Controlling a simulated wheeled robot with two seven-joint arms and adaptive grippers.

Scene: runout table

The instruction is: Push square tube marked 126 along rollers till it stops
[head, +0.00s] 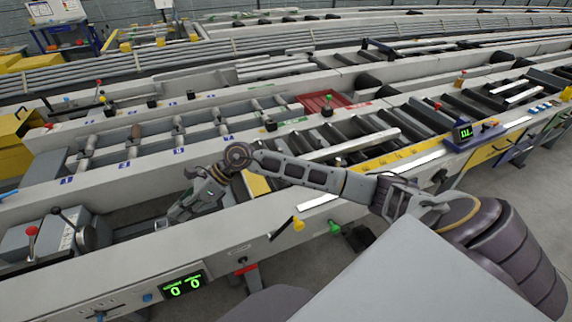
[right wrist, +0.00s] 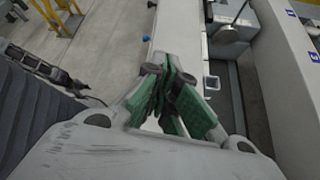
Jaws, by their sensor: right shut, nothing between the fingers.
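I cannot read the mark 126 on anything in view. A long pale bar (head: 352,146), which may be the square tube, lies on the dark rollers (head: 377,122) right of the middle in the head view. My right gripper (head: 178,216) is at the left part of the table's near rail, well to the left of that bar and apart from it. Its green-padded fingers also show in the right wrist view (right wrist: 172,105), closed together with nothing between them. My left gripper is in neither view.
A grey lever box (head: 62,240) stands left of my right gripper. A green display (head: 184,286) reads 0 and 0 on the near rail (head: 225,226). A yellow scale strip (head: 405,152) runs along the right part. A small display unit (head: 464,134) stands farther right.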

